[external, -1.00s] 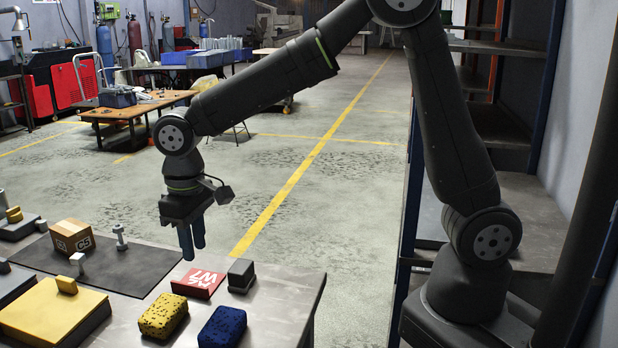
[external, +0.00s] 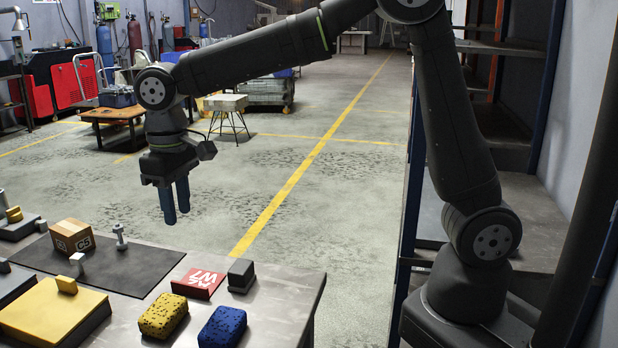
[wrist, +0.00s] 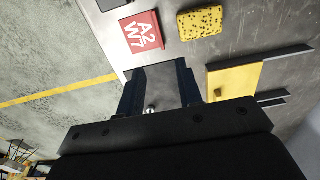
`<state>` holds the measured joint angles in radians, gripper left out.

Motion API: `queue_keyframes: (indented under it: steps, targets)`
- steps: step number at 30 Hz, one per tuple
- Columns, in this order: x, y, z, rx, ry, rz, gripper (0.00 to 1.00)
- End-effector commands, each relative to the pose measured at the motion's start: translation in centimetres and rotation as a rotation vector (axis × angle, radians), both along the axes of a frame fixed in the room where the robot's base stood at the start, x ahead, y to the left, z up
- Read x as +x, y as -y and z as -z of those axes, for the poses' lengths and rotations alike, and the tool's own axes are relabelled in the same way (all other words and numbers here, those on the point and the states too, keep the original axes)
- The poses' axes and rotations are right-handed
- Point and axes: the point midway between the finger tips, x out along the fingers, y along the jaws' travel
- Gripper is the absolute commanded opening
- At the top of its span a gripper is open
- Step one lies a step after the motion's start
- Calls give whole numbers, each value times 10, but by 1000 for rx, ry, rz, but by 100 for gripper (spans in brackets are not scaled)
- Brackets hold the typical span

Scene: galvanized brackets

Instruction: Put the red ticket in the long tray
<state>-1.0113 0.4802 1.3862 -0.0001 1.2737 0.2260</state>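The red ticket (external: 198,282), a flat red piece with white lettering, lies on the table near its far edge, beside a small dark block. It also shows in the wrist view (wrist: 141,32), beyond my fingertips. My gripper (external: 176,220) hangs in the air above and left of the ticket, past the table's far edge in the picture. In the wrist view its fingers (wrist: 158,75) are spread with nothing held between them. A dark container with a yellow lid (external: 45,308) and a dark one cut off at the left edge (external: 12,284) stand at left; I cannot tell which is the long tray.
A yellow speckled sponge (external: 163,317) and a blue one (external: 223,326) lie in front of the ticket. The dark block (external: 241,273) is close on its right. A cardboard box (external: 72,238) and an upright bolt (external: 120,236) stand on a dark mat (external: 135,265).

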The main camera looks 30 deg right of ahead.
Motion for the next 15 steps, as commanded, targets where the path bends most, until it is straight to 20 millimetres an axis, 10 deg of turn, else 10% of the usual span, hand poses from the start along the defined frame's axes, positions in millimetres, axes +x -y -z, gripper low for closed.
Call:
queue_keyframes:
  steps: [15]
  targets:
    - [1, 0, 95, -4, -3, 0, 33]
